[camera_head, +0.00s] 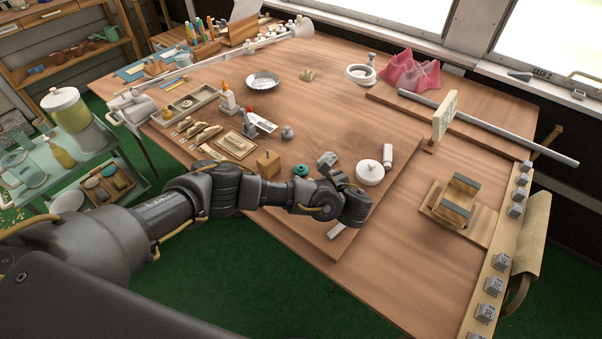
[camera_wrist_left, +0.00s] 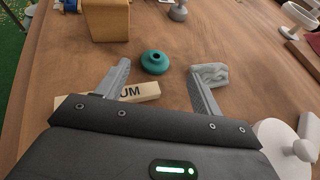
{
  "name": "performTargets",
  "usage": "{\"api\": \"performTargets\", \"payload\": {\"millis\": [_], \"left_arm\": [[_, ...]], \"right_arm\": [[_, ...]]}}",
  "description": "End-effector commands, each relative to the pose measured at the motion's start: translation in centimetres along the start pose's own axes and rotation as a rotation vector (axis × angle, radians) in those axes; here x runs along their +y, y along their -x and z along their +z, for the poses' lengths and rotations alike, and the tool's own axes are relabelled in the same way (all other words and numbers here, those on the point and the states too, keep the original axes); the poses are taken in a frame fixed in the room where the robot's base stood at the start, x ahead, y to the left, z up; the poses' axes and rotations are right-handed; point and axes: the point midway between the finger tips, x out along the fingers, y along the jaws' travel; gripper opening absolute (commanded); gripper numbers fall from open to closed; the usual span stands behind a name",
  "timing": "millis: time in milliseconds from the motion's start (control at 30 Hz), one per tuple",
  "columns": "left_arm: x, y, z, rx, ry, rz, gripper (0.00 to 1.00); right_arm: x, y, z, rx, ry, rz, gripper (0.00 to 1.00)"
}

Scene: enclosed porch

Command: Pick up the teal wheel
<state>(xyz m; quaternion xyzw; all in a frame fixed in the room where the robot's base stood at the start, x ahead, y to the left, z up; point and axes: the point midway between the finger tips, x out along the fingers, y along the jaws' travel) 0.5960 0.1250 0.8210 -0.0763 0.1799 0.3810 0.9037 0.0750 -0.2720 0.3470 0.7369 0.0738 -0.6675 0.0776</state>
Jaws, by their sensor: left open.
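The teal wheel (camera_head: 300,170) is a small round piece with a hole in its middle, lying on the wooden table. It also shows in the left wrist view (camera_wrist_left: 154,62), ahead of and between my two fingers. My left gripper (camera_wrist_left: 160,82) is open and empty, with the wheel just beyond the fingertips and apart from them. In the head view my left forearm and wrist (camera_head: 345,200) reach over the table's near edge, and the fingers there are hard to make out. My right gripper is not in view.
A wooden block (camera_head: 268,164) stands left of the wheel. A lettered block (camera_wrist_left: 138,92) and a grey lump (camera_wrist_left: 212,74) lie close to the left fingers. A white round container (camera_head: 370,173) stands to the right. The table's middle (camera_head: 330,115) is mostly clear.

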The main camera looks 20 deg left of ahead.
Motion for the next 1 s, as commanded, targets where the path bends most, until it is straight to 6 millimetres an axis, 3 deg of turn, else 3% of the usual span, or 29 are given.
{"api": "performTargets", "payload": {"millis": [400,667,1000], "left_arm": [[0.7,-4.8,0.3,0.001,0.0,0.003,0.67],[0.7,-5.2,0.3,0.002,0.0,0.001,0.67],[0.7,-5.1,0.3,0.002,0.0,0.002,0.25]], "right_arm": [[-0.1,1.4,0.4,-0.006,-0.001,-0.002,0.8],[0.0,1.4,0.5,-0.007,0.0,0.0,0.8],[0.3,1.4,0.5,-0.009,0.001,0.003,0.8]]}}
